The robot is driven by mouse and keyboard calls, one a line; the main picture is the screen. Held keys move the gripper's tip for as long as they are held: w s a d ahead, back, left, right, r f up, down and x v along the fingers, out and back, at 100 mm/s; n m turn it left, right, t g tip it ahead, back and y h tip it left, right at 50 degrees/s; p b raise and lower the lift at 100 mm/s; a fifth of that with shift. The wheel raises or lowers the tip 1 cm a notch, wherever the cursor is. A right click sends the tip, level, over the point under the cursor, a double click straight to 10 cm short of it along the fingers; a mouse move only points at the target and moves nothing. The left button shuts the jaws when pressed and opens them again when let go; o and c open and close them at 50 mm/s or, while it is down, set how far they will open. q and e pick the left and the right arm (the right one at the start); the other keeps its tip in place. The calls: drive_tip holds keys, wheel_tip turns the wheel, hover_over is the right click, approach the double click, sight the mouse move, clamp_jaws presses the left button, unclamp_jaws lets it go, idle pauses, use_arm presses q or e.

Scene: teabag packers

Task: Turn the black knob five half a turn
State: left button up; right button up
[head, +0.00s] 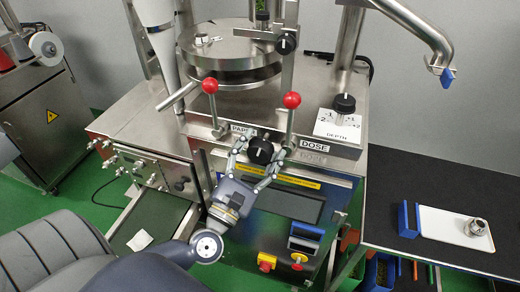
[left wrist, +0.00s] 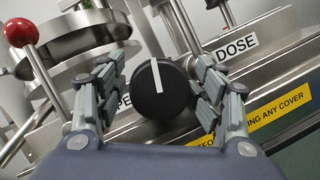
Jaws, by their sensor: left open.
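A round black knob (head: 260,151) sits on the machine's front panel between two labels, one reading DOSE and one partly hidden. In the left wrist view this knob (left wrist: 160,90) faces me, and its white line points nearly straight up, slightly left. No number shows on it. My left gripper (head: 258,155) is open, with one finger on each side of the knob. In the left wrist view both fingers of the gripper (left wrist: 160,80) appear apart from the knob's sides. Other black knobs are one on the upright post (head: 286,43) and one above the DEPTH plate (head: 344,104). My right gripper is not in view.
Two red-balled levers, left (head: 210,86) and right (head: 292,100), rise close above the knob. A yellow warning strip (head: 290,181) runs below it. A red button (head: 266,261) is lower. A white tray (head: 450,228) lies on the right-hand table.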

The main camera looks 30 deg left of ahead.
use_arm(q)
drive_tip(key=v, duration=0.8)
idle(0.4)
